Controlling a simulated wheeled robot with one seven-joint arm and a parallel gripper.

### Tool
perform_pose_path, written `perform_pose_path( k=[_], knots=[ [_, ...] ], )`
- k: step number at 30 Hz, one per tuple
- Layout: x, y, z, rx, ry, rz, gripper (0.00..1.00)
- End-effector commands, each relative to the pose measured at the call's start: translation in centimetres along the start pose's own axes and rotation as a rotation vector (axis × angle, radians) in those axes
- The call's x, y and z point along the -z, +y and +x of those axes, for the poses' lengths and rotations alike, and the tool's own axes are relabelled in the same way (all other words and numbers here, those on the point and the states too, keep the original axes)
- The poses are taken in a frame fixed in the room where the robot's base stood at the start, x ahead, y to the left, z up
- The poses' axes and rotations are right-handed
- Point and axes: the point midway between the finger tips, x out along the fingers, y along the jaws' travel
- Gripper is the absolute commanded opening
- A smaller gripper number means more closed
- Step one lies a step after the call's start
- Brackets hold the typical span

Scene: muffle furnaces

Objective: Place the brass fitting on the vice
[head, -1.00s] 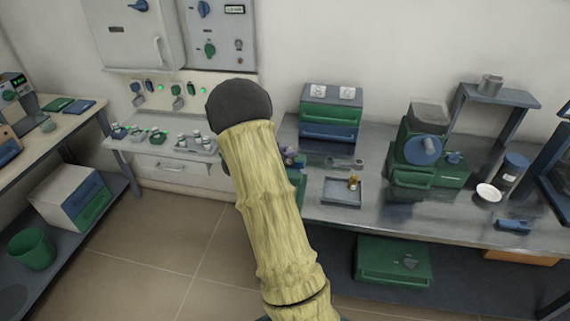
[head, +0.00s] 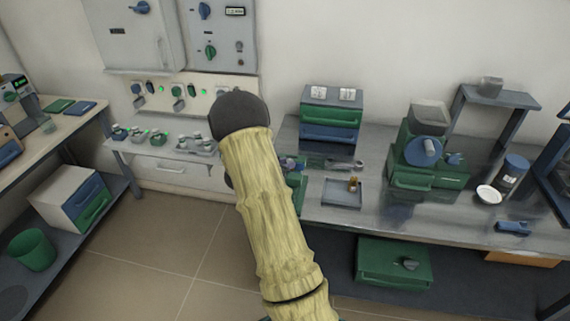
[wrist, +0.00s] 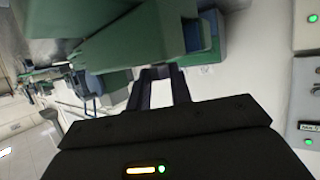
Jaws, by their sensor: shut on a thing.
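A small brass-coloured piece (head: 353,185), which looks like the brass fitting, stands in a shallow grey tray (head: 341,200) on the steel bench. A green body (head: 297,188) partly shows beside my arm at the bench's left; I cannot tell if it is the vice. In the wrist view my gripper (wrist: 160,75) reaches with dark fingers towards a large green body (wrist: 155,35) very near it. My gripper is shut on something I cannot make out. In the head view my arm hides the gripper.
Right of the tray stands a green machine with a blue round part (head: 425,152). A green and blue drawer box (head: 330,115) stands behind. A white dish (head: 488,194) and a dark canister (head: 513,168) are farther right.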

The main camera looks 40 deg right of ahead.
Motion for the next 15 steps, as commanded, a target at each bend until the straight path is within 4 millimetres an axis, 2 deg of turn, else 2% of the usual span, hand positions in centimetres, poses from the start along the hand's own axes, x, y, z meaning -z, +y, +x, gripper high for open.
perform_pose_path(
  k=[1,2,5,15],
  knots=[
    [-0.18,-0.01,0.08,0.000,0.001,0.000,0.00],
    [-0.24,0.00,0.09,0.000,0.000,-0.001,0.23],
    [-0.18,0.00,0.07,0.000,0.000,0.000,0.43],
    [0.06,0.00,-0.03,0.000,0.000,0.000,0.43]
  ],
)
